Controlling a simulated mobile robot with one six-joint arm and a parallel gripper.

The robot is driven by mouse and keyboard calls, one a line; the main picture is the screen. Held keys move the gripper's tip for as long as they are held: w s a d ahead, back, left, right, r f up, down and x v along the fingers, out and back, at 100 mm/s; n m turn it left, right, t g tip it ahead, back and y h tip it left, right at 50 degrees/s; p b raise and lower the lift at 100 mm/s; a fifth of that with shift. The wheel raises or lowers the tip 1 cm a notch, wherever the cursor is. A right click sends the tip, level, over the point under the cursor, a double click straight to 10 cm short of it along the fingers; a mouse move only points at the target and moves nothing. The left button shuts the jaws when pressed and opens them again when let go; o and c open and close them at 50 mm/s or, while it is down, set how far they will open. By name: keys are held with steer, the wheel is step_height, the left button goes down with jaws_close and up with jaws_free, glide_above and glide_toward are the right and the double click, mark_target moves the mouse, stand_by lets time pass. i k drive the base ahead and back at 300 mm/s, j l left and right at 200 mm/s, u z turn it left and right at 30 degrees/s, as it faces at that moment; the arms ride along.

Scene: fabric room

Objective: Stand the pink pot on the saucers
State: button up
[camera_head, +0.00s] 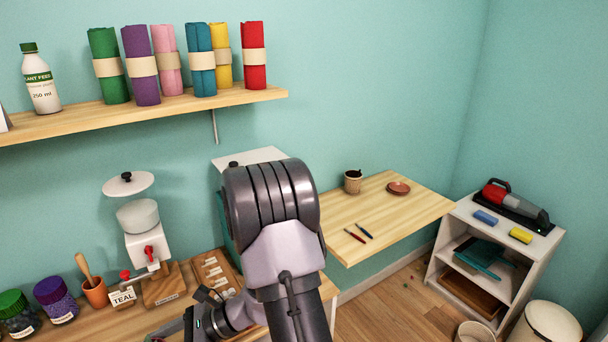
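A small terracotta-red saucer, or a low stack of them (398,188), lies on the wooden wall table at the right; I cannot tell how many. A small beige pot (352,183) with dark contents stands upright to its left, apart from it. No clearly pink pot shows. My arm fills the middle of the view and hides part of the worktop. My gripper (188,328) is at the bottom, over the left worktop and far from the saucer. Its fingers are too small and cut off to read.
Two pens (356,234) lie on the table's front left. The left worktop holds a grinder-like dispenser (146,235), an orange pot with a wooden tool (95,292), jars and a TEAL card. A shelf (150,112) carries fabric rolls. A white rack (490,255) stands right.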

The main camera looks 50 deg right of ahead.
mark_target(399, 189)
steer(key=k+l, duration=0.1)
steer(key=l, duration=0.6)
steer(key=k+l+z, duration=0.1)
steer(key=l, duration=0.65)
steer(key=k+l, duration=0.15)
steer(key=l, duration=1.65)
steer(key=i+l+z, duration=0.1)
steer(key=l, duration=0.25)
